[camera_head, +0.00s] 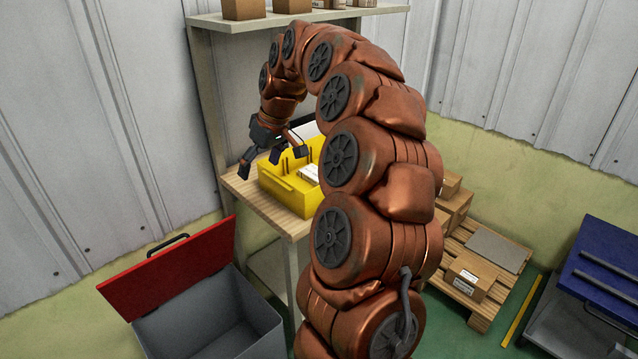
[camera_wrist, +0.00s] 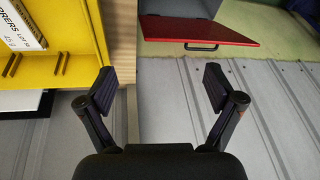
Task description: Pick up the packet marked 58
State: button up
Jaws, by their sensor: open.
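A white packet with dark print (camera_wrist: 20,28) lies in a yellow bin (camera_wrist: 84,50), cut off at the top left of the wrist view. Its text reads roughly "ORERS LOT" and "45 g"; I cannot make out a 58. In the head view a white packet (camera_head: 309,173) shows in the yellow bin (camera_head: 287,196), partly hidden by my arm. My gripper (camera_head: 262,162) hangs above the bin's left edge, pointing down. In the wrist view my gripper (camera_wrist: 160,88) is open and empty, with its fingers to the right of the bin.
The bin stands on a wooden shelf (camera_head: 243,191) against a corrugated wall. Below left is a grey box (camera_head: 215,310) with a raised red lid (camera_head: 170,268). A pallet with cartons (camera_head: 470,278) and a blue-lidded box (camera_head: 605,262) stand at the right. An upper shelf (camera_head: 225,22) holds cartons.

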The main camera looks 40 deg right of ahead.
jog(key=d+f, duration=0.2)
jog(key=d, duration=0.5)
jog(key=d+f+m+h+b, duration=0.1)
jog(key=d+f, duration=0.1)
jog(key=d, duration=0.6)
jog(key=d+f+m+t+h, duration=0.1)
jog(key=d+f, duration=0.1)
jog(key=d, duration=0.5)
jog(key=shift+s+d+f+b, duration=0.15)
jog(key=shift+f+b, duration=0.1)
jog(key=shift+b, duration=0.15)
jog(key=shift+d+f, duration=0.15)
jog(key=shift+f, duration=0.1)
jog(key=shift+a+p+x, duration=0.2)
jog(key=shift+p+x, duration=0.55)
jog(key=shift+x, duration=2.95)
jog(key=shift+r, duration=0.1)
jog(key=c, duration=1.2)
jog(key=shift+c, duration=0.2)
jog(key=shift+r, duration=0.1)
notch_tip(320, 180, up, 10)
jog(key=b, duration=0.1)
